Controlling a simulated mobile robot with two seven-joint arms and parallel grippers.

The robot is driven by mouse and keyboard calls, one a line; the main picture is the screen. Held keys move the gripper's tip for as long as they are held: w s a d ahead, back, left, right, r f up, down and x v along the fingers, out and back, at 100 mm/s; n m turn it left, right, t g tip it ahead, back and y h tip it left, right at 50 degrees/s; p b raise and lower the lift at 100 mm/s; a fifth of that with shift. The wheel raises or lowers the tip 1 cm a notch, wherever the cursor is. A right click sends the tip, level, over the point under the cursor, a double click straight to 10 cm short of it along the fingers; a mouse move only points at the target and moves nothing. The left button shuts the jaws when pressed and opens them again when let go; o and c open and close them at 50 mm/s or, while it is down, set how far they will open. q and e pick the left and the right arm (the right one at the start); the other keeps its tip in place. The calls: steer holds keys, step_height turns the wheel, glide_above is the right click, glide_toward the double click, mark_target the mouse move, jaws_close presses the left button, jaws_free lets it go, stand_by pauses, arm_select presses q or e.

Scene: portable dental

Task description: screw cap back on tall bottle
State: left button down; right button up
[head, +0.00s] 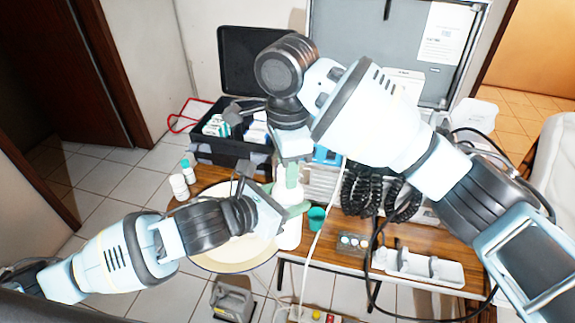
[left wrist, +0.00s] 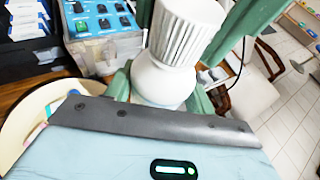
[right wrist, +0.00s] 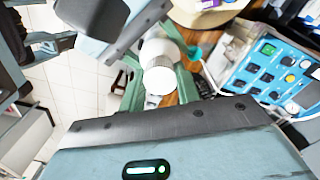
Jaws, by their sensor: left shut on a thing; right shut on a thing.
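The tall white bottle (head: 288,236) stands upright at the near side of the table, partly hidden by my grippers. My left gripper (head: 288,208) is shut around its upper body from the left. In the left wrist view the bottle's rounded shoulder (left wrist: 163,82) shows between the green fingers. A white ribbed cap (left wrist: 186,32) sits at the top of the neck, in line with it; whether its threads are engaged cannot be told. My right gripper (head: 291,172) is above the left one, pointing down, and shut on the cap, which also shows in the right wrist view (right wrist: 160,78).
A cream round tray (head: 215,262) lies under my left arm. Small white bottles (head: 180,187) stand at the table's left. A teal cup (head: 316,218) is right of the bottle. An open black case (head: 205,150), coiled black hoses (head: 362,190) and a white holder (head: 425,268) crowd the table.

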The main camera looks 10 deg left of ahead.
steer(key=m, duration=0.7)
steer(key=o, duration=0.9)
steer(key=shift+c, duration=0.2)
